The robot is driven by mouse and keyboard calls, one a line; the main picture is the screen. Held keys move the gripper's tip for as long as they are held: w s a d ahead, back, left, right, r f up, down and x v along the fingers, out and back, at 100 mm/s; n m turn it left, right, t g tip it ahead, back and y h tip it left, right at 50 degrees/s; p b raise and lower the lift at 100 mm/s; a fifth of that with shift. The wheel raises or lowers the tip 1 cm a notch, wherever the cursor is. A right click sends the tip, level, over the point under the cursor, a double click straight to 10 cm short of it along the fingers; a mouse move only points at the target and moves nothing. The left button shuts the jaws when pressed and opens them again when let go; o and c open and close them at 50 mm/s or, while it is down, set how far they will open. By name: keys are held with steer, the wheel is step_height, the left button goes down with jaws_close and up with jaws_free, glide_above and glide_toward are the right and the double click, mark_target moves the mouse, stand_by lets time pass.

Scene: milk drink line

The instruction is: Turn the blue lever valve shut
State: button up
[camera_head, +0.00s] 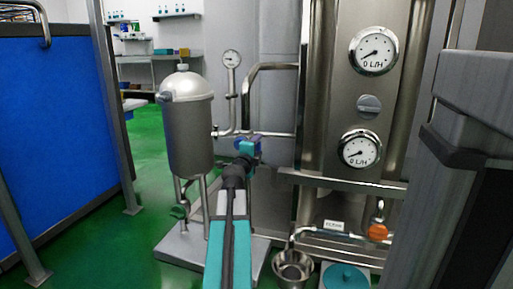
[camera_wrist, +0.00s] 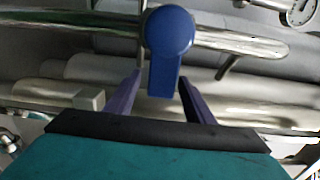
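The blue lever valve (camera_wrist: 168,42) shows at the top middle of the wrist view, with a round head and a straight handle pointing down in the picture. It sits in front of a steel pipe. My gripper (camera_wrist: 160,77) is open, with one purple finger on each side of the handle's lower end. Gaps show between the fingers and the handle, so it is not gripped. In the head view my gripper (camera_head: 250,142) is at the pipe between the tank and the steel panel. It largely hides the lever there.
A steel tank (camera_head: 187,125) on legs stands just left of my arm. A panel with two gauges (camera_head: 374,51) stands to the right. A steel bowl (camera_head: 293,269), a teal lid (camera_head: 345,277) and an orange-handled valve (camera_head: 378,232) are low at right. Green floor is open at left.

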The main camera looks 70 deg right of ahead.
steer(key=shift+a, duration=0.15)
steer(key=a+p, duration=0.1)
steer(key=a, duration=0.6)
stand_by(0.6)
steer(key=shift+w+a, duration=0.1)
steer(key=shift+w, duration=0.05)
stand_by(0.3)
